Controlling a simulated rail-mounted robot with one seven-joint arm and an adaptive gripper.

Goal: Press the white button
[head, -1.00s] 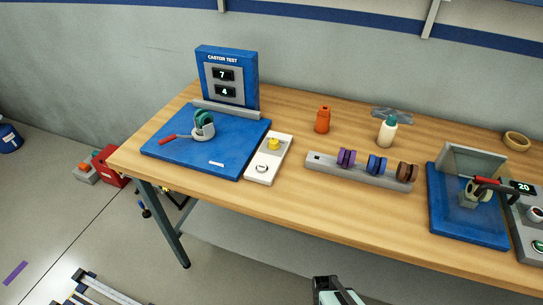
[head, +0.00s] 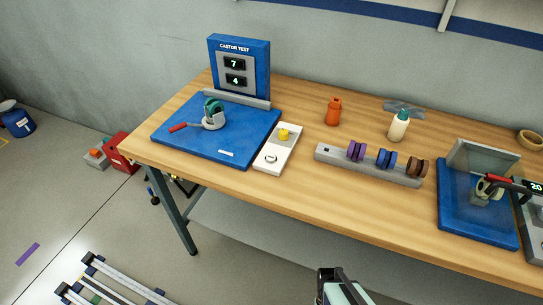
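The white button (head: 270,158) is a small round cap in a dark-edged ring. It sits on the near end of a white control box (head: 268,168) on the table, just right of the blue castor test base. A yellow button (head: 284,134) is on the far end of the same box. The top of my gripper or wrist (head: 340,286) shows at the bottom edge, in front of the table and well apart from the box. Its fingertips cannot be made out, and whether it is open or shut is unclear.
A blue castor test stand (head: 240,66) reads 7 and 4; its base (head: 190,150) holds a green castor (head: 213,112) with a red lever. To the right are an orange bottle (head: 333,112), a white bottle (head: 398,126), a grey wheel rack (head: 340,160) and a second blue fixture (head: 466,220).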

